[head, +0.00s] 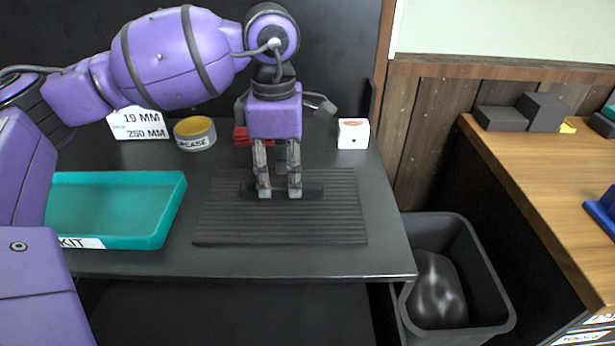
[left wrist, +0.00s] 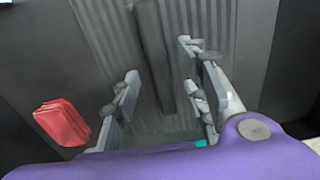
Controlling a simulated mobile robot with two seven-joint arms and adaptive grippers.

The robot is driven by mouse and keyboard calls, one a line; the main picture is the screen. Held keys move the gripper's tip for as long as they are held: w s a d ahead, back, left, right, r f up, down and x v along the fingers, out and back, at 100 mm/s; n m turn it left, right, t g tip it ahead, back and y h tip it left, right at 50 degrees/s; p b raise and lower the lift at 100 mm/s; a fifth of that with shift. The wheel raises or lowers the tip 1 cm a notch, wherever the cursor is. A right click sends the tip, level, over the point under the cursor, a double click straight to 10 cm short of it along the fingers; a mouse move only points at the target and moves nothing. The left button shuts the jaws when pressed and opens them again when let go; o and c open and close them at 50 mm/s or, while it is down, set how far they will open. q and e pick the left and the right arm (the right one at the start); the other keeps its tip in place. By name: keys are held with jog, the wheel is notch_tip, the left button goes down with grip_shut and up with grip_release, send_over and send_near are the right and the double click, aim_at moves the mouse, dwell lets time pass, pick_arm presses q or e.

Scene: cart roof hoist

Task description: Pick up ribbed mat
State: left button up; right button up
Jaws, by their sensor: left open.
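The ribbed mat (head: 225,225) is dark grey and lies flat on the dark cart top. A dark raised bar (head: 313,190) runs along its back part. In the left wrist view the ribs (left wrist: 100,30) and the bar (left wrist: 152,45) also show. My left gripper (head: 280,188) points down over the bar and is open. One finger is on one side of the bar and two fingers are on the other; whether they touch it I cannot tell. In the left wrist view the gripper (left wrist: 165,80) spans the bar. My right gripper is not in view.
A teal tray (head: 176,215) stands left of the mat. Behind are a white label card (head: 138,122), a grease tin (head: 195,135), a red object (head: 240,137) and a small white box (head: 353,134). A dark bin (head: 490,300) stands right of the cart, below a wooden bench (head: 530,170).

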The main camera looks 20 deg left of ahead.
aim_at(282, 196)
pick_arm(q)
jog(key=shift+f, duration=1.35)
grip_shut()
jog(key=shift+r, duration=0.15)
